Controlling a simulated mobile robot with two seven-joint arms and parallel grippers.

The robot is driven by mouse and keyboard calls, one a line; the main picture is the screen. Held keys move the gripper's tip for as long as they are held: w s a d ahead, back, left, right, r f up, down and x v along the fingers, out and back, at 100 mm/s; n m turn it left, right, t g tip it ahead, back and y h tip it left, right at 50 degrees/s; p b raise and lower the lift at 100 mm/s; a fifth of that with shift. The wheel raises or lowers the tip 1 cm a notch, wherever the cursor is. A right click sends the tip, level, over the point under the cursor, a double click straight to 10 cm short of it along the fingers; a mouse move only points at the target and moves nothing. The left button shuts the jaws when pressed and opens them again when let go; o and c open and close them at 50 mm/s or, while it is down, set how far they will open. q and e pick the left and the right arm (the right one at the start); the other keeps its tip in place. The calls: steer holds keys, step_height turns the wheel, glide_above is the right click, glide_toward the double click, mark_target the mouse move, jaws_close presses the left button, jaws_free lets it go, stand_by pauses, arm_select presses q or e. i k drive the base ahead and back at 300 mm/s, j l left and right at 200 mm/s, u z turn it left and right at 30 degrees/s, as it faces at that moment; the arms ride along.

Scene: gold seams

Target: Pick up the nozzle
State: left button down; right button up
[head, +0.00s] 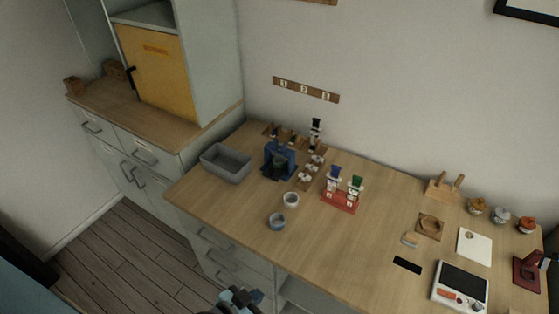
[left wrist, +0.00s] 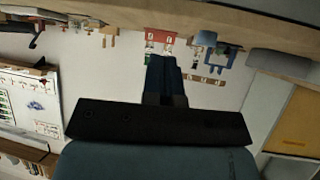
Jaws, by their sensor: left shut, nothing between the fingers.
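I cannot make out for certain which small part is the nozzle. A red rack (head: 340,203) on the wooden table holds small upright items with blue (head: 335,173) and green (head: 355,184) tops. A blue stand (head: 279,161) is left of it, with small dark-topped items behind it and an upright black-topped piece (head: 316,127) at the back. My left gripper (head: 240,297) is at the bottom of the head view, in front of the table and well away from these items. Its fingers (left wrist: 165,78) are together and empty in the left wrist view. My right gripper is not in view.
A grey bin (head: 226,163) stands at the table's left end. Two small cups (head: 277,221) (head: 291,199) are near the front edge. A scale (head: 461,287), a white sheet (head: 474,246) and several jars are at the right. The table's front middle is clear.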

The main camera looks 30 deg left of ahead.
mark_target(305, 177)
steer(key=j+z, duration=0.4)
steer(key=j, duration=0.15)
steer(key=j+z, duration=0.4)
steer(key=j, duration=0.15)
steer(key=j+z, duration=0.4)
steer(key=j, duration=0.15)
steer(key=k, duration=0.05)
